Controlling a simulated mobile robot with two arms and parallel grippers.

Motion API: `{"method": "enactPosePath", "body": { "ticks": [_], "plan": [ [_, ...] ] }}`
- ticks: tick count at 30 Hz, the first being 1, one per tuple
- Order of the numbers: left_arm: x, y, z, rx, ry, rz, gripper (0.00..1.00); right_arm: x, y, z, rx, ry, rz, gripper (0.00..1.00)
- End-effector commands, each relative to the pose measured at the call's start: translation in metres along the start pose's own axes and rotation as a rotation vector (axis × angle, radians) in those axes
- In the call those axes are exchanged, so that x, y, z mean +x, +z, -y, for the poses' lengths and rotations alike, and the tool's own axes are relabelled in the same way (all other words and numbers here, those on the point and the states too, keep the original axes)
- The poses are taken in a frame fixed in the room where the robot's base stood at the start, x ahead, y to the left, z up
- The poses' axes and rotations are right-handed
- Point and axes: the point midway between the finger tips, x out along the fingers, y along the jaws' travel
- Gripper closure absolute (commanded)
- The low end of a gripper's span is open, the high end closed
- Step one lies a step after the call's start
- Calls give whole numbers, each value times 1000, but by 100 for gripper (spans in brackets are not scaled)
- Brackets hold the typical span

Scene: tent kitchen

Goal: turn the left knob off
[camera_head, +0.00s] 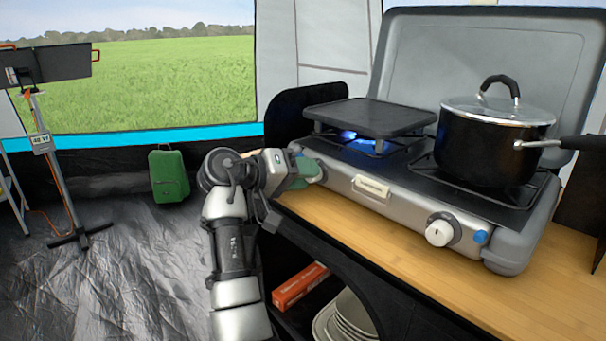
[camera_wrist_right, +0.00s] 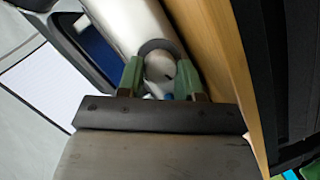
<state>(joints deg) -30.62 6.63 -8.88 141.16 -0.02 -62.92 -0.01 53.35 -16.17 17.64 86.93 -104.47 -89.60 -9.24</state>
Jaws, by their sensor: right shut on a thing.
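The camping stove (camera_head: 375,187) stands on a wooden counter. Its left knob (camera_wrist_right: 159,66) shows in the right wrist view as a pale round knob on a dark ring, between my green fingertips. In the head view my right gripper (camera_head: 308,169) is at the left end of the stove's front panel and hides this knob. My right gripper is shut on the left knob. A blue flame (camera_head: 349,135) burns at the left burner, under a dark griddle plate (camera_head: 370,116). The right knob (camera_head: 439,233) is white and untouched. My left gripper is not in view.
A black pot (camera_head: 490,147) with a glass lid sits on the right burner, its handle pointing right. The counter (camera_head: 400,258) is bare in front of the stove. Below it, a shelf holds an orange box (camera_head: 300,286) and stacked plates (camera_head: 346,318).

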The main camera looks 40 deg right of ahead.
Motion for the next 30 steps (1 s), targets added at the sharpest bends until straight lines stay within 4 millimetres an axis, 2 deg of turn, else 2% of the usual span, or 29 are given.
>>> {"method": "enactPosePath", "body": {
  "ticks": [16, 30],
  "plan": [
    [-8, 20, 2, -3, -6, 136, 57, 1, 1, -2, 323, -109, -16, 88],
    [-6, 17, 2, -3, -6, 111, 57, 1, 2, -3, 545, -184, -28, 88]
  ]
}}
